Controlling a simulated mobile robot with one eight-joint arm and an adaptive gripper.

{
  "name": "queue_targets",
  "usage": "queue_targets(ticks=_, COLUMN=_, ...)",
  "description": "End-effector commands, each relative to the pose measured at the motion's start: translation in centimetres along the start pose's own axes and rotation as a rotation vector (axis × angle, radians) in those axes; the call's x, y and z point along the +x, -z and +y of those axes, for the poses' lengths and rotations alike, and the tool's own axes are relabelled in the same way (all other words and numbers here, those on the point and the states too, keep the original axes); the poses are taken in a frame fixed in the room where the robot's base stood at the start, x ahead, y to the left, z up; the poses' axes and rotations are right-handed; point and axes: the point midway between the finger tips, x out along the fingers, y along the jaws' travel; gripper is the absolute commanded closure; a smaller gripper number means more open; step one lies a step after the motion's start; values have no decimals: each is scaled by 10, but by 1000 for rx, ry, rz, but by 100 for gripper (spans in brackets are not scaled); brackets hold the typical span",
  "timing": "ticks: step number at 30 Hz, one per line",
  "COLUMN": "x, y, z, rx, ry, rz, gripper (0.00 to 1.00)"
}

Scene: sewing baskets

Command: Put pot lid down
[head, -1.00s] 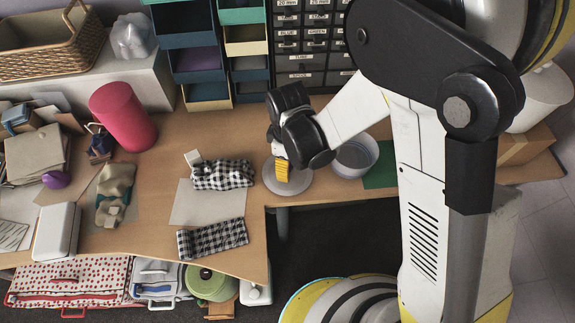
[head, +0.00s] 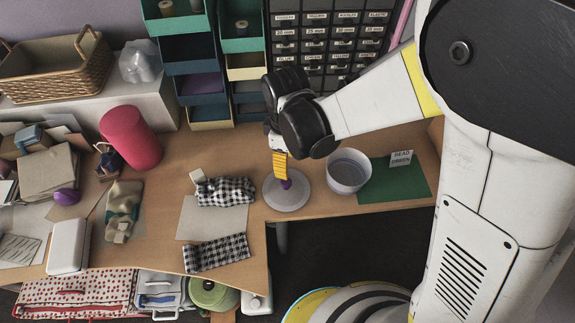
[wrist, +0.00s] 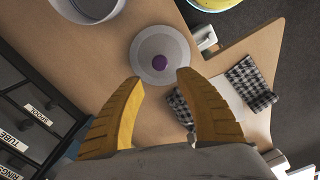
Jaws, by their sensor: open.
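The pot lid (head: 285,196) is a round grey-white disc with a purple knob, lying flat on the wooden table. It also shows in the wrist view (wrist: 147,73), knob up and fully in sight. My gripper (head: 281,180) is above the lid in the head view, its yellow fingers pointing down towards the knob. In the wrist view the two fingers (wrist: 160,78) are spread wide with nothing between them, and the lid lies beyond their tips. The white pot (head: 348,176) stands open on the table just right of the lid.
A green mat (head: 395,183) with a small "BEAD GREEN" card lies right of the pot. Checked cloths (head: 217,252) and a grey sheet lie to the left. Drawer units (head: 330,40) stand behind. The table's front edge is close to the lid.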

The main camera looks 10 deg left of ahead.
Motion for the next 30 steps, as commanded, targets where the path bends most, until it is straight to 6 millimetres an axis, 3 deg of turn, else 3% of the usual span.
queue_targets(ticks=8, x=-7, y=-1, z=0, rx=4, ry=-1, rz=1, gripper=58)
queue_targets(ticks=13, x=-36, y=-24, z=11, rx=126, ry=-39, rz=36, gripper=58)
queue_targets(ticks=21, x=-128, y=-124, z=26, rx=629, ry=-197, rz=198, gripper=58)
queue_targets(ticks=25, x=-159, y=-174, z=18, rx=880, ry=-276, rz=291, gripper=58)
queue_targets(ticks=30, x=-181, y=-226, z=1, rx=1160, ry=-368, rz=410, gripper=58)
